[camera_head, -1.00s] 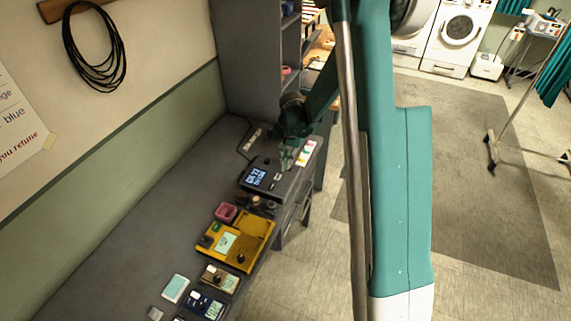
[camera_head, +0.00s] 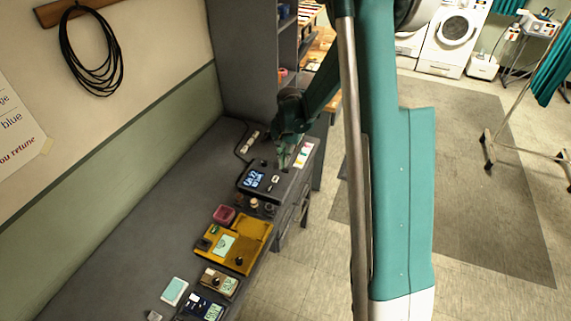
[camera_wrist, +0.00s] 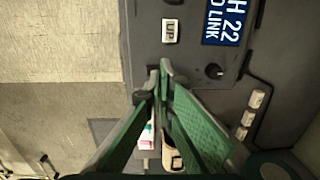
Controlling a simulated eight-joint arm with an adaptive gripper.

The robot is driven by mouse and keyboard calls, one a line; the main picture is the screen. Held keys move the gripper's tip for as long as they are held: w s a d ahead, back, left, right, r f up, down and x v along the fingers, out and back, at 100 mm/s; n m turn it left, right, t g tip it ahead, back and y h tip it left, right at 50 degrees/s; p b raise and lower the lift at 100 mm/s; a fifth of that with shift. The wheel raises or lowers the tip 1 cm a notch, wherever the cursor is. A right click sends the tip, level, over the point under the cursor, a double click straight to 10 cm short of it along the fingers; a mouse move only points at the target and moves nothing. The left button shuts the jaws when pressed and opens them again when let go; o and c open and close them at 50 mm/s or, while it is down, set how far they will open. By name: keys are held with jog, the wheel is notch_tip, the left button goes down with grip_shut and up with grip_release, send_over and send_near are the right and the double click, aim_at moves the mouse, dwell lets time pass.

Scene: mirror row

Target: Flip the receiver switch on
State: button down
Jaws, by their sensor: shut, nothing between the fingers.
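The receiver (camera_head: 284,190) is a dark box on the grey bench. Its blue display (camera_head: 256,176) reads partly "22" and "LINK" in the wrist view (camera_wrist: 226,22). A small white piece marked "UP" (camera_wrist: 170,31) is on the receiver's top, with a black knob (camera_wrist: 213,71) nearer the display side. My gripper (camera_head: 283,164) is shut and empty over the receiver's far end. In the wrist view its fingertips (camera_wrist: 159,70) are close together, below the "UP" piece and left of the knob. They hide part of the surface there; I cannot tell whether they touch it.
A white card (camera_head: 303,154) lies beside my gripper. A cable with white blocks (camera_wrist: 249,117) runs past the receiver. The bench is clear towards the wall.

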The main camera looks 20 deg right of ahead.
aim_at(281, 172)
notch_tip(281, 172, up, 11)
jog(key=w+a, duration=0.1)
jog(key=shift+p, duration=0.35)
jog(key=shift+w+a+r, duration=0.1)
dwell(0.5)
jog(key=s+a+r+n+t+b, duration=0.1)
jog(key=s+a+r+n+t, duration=0.15)
jog(key=s+r, duration=0.55)
jog(key=s+a+r+n+t+b, duration=0.1)
jog(key=s+a+r+n, duration=0.1)
jog(key=s+a+r, duration=0.5)
jog(key=s+a+f+n+t+b, duration=0.1)
jog(key=s+n+t, duration=0.2)
jog(key=s, duration=1.7)
jog(key=shift+s+n, duration=0.2)
jog(key=shift+n, duration=0.55)
